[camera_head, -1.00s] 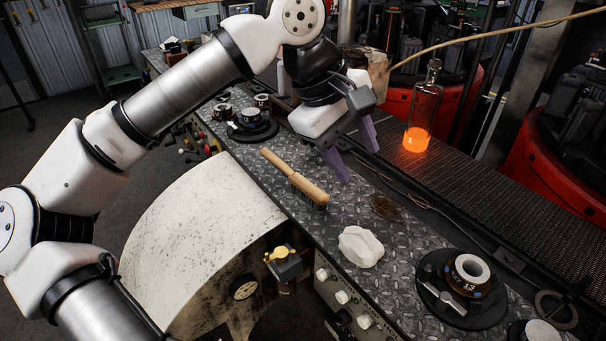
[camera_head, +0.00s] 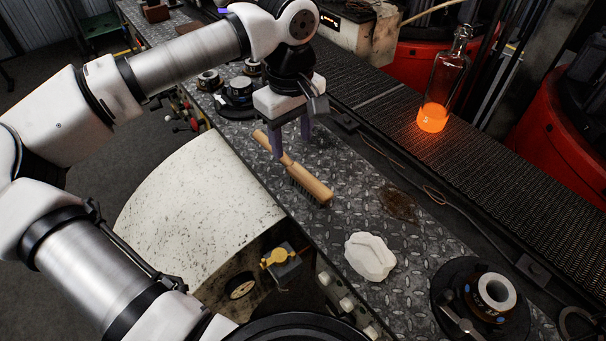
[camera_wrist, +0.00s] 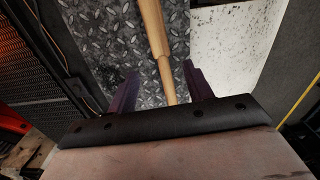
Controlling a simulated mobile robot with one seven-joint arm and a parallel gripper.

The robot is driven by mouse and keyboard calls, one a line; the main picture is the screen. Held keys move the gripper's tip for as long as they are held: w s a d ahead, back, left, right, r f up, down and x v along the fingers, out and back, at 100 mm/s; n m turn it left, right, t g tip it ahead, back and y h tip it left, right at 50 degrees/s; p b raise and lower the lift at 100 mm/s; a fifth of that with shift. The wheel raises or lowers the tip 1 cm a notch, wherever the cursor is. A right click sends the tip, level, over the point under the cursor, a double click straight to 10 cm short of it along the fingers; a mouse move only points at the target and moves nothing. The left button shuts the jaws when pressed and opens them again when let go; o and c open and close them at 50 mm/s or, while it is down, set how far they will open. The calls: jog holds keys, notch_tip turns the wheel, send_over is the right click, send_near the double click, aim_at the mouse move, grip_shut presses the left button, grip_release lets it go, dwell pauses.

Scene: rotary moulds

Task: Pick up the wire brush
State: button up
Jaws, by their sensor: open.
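The wire brush (camera_head: 310,183) lies on the diamond-plate bench, with a pale wooden handle and dark bristles under its lower right end. My gripper (camera_head: 291,148) is open and points down over the handle's upper left part. In the head view one finger shows on each side of the handle. In the wrist view the brush handle (camera_wrist: 158,50) runs between the two purple fingers of my gripper (camera_wrist: 158,88), apart from both. The bristles do not show in the wrist view. I cannot tell exactly how high the fingertips are above the bench.
A crumpled white cloth-like lump (camera_head: 370,257) lies right of the brush on the metal bench (camera_head: 345,215). A round mould (camera_head: 490,295) stands lower right. A bottle with glowing orange base (camera_head: 434,110) stands on the conveyor (camera_head: 500,145). More moulds (camera_head: 240,88) stand behind the gripper.

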aim_at(292, 164)
jog(key=shift+s+f+p, duration=0.15)
jog(key=shift+f+p, duration=0.85)
jog(key=shift+f, duration=2.45)
grip_shut()
